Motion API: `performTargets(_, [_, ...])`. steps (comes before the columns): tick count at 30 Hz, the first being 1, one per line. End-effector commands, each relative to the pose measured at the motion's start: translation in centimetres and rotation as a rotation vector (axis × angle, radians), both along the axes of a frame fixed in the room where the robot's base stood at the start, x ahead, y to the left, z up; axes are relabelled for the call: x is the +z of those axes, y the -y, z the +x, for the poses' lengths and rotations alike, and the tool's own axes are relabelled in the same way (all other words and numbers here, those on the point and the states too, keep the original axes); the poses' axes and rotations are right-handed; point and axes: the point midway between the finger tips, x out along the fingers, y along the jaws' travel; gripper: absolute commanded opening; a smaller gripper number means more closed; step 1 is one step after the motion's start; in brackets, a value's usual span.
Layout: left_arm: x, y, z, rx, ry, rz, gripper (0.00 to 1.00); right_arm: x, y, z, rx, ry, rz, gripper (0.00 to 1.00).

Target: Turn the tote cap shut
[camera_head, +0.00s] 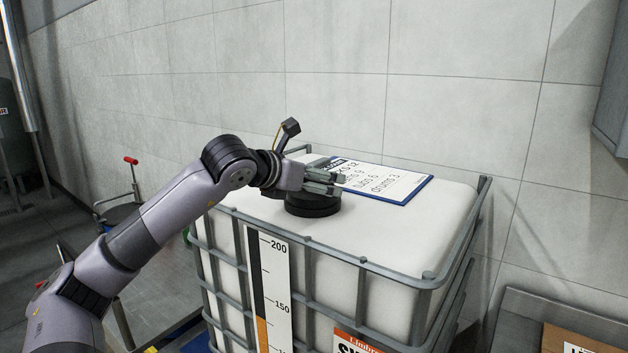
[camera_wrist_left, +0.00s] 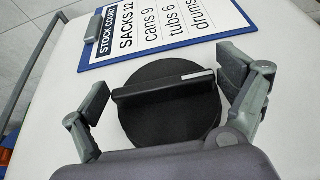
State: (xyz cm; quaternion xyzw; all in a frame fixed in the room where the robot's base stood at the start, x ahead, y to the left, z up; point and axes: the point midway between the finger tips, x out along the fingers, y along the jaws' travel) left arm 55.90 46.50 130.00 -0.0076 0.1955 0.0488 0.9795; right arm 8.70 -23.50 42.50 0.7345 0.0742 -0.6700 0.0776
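The tote (camera_head: 400,245) is a white tank in a grey cage, in the middle of the head view. Its black round cap (camera_head: 312,206) sits on the top face. In the left wrist view the cap (camera_wrist_left: 165,113) has a raised bar grip across it with a short white mark near its right end. My left gripper (camera_head: 335,182) is over the cap. In the left wrist view its fingers (camera_wrist_left: 168,92) are spread on either side of the bar, with a gap at the right; the left finger is close to the bar's end. My right gripper is in neither view.
A clipboard (camera_head: 405,186) headed "STOCK COUNT" lies on the tote top just behind the cap. The cage's top rail (camera_head: 365,262) runs round the tote. A level scale (camera_head: 275,285) hangs on the front. A tiled wall (camera_head: 450,60) stands close behind.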

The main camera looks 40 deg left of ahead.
Motion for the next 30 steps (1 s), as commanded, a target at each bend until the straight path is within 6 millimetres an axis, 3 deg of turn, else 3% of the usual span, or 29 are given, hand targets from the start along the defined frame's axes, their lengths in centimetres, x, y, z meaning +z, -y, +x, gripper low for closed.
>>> performTargets(17, [0.2, 0.2, -0.6, -0.003, 0.0, -0.004, 1.0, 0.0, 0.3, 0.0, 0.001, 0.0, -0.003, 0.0])
performTargets(23, [0.8, 0.3, -2.4, -0.002, -0.002, -0.002, 1.0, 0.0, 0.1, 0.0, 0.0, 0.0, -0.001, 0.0])
performTargets(30, [2.7, 0.7, -6.2, -0.003, 0.005, -0.004, 1.0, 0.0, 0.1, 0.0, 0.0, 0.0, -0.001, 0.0])
